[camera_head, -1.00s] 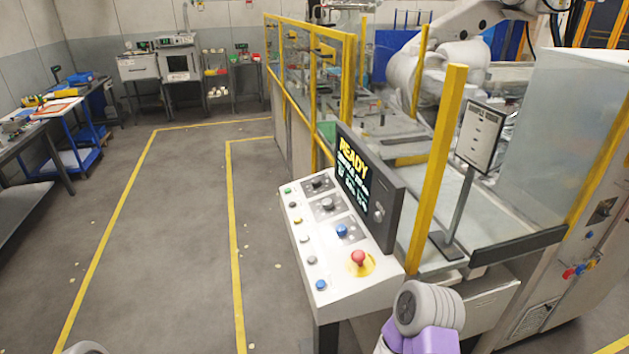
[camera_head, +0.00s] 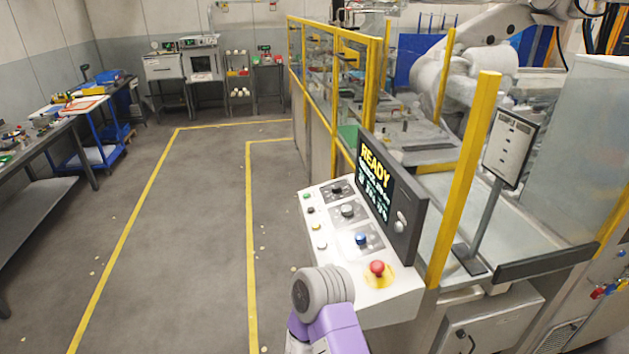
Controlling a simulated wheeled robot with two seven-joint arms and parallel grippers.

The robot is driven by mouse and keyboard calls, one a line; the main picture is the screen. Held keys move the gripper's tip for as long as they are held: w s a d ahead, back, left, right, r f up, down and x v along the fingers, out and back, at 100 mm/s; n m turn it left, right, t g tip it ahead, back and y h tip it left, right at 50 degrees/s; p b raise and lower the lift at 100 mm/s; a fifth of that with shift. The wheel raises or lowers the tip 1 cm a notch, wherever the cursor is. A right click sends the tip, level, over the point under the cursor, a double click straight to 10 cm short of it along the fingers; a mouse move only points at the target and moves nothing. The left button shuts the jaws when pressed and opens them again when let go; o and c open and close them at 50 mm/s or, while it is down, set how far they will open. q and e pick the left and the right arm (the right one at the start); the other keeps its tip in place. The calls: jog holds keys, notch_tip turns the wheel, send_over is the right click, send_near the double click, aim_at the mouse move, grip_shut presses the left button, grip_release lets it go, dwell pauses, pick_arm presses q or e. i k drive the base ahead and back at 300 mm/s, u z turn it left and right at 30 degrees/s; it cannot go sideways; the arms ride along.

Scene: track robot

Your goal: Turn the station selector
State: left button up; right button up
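The sloped white control panel (camera_head: 387,298) stands right of centre under a dark screen (camera_head: 409,234) reading READY. It carries a black rotary knob (camera_head: 336,188) at the top, a grey rotary knob (camera_head: 347,210) below it and a blue knob (camera_head: 361,239) lower down. I cannot tell which is the station selector. A red mushroom button (camera_head: 377,268) sits on a yellow disc near the front. One purple and grey arm of mine comes up from the bottom, in front of the panel's lower left corner, hiding some buttons there. Neither gripper's fingers show.
A yellow post (camera_head: 466,180) and a sign on a stand (camera_head: 509,150) rise right of the panel. A yellow-framed fence (camera_head: 333,90) runs behind it. A blue cart (camera_head: 95,150) and workbenches stand at the left. The grey floor (camera_head: 200,230) left of the panel is clear.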

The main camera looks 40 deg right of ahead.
aim_at(335, 187)
jog(key=i, duration=2.65)
jog(key=z, duration=2.65)
